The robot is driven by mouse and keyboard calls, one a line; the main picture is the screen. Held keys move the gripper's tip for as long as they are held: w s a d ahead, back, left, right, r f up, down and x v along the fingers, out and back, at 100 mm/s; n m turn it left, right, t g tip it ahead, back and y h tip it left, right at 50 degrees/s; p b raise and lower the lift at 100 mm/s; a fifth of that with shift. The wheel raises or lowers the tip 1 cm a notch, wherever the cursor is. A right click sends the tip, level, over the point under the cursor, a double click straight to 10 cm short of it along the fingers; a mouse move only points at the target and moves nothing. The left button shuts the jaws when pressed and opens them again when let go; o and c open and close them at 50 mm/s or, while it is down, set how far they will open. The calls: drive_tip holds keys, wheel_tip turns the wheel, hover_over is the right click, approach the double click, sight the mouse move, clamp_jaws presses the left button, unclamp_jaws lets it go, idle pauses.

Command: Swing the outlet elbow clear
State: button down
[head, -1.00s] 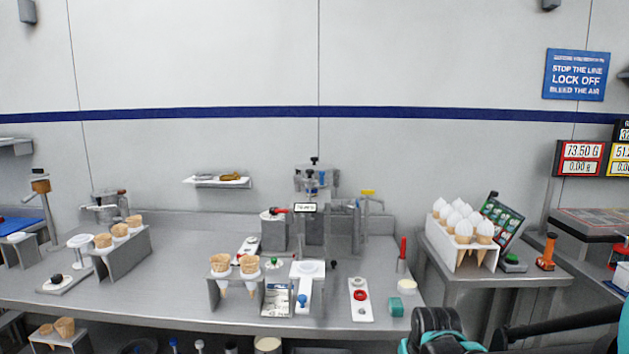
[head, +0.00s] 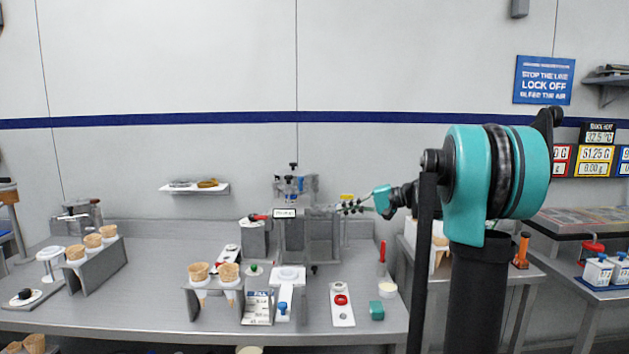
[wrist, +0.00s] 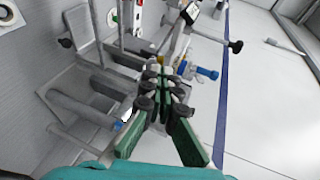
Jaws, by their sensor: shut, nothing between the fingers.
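The grey and metal filling machine (head: 292,225) stands at the back middle of the bench, with a blue-marked upper part and a small black-and-white display. My gripper (head: 340,208) reaches in from the right at the height of its upper part. In the wrist view my gripper (wrist: 164,72) has its green-backed fingers together, with nothing between them. Metal pipework of the machine lies just beyond the fingertips, with a blue-handled fitting (wrist: 207,72) to their right. I cannot tell whether the fingertips touch it. I cannot single out the outlet elbow; the fingers may hide part of it.
Cone stands (head: 96,262) are at the left, and a front stand holds two cones (head: 228,271). A small wall shelf (head: 195,188) is behind. My arm blocks much of the right table.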

drive_tip(key=w+d+r+y, duration=0.3)
drive_tip(key=w+r, duration=0.2)
drive_tip(key=r, duration=0.3)
drive_tip(key=shift+w+d+r+t, duration=0.2)
drive_tip(key=shift+w+d+t, duration=0.05)
drive_tip(key=shift+d+t, duration=0.1)
drive_tip(key=s+a+x, duration=0.1)
drive_tip(key=s+x, duration=0.1)
drive_tip(key=x, duration=1)
drive_tip(key=shift+s+a, duration=0.2)
drive_tip(key=shift+a, duration=0.15)
drive_tip(key=shift+f, duration=0.15)
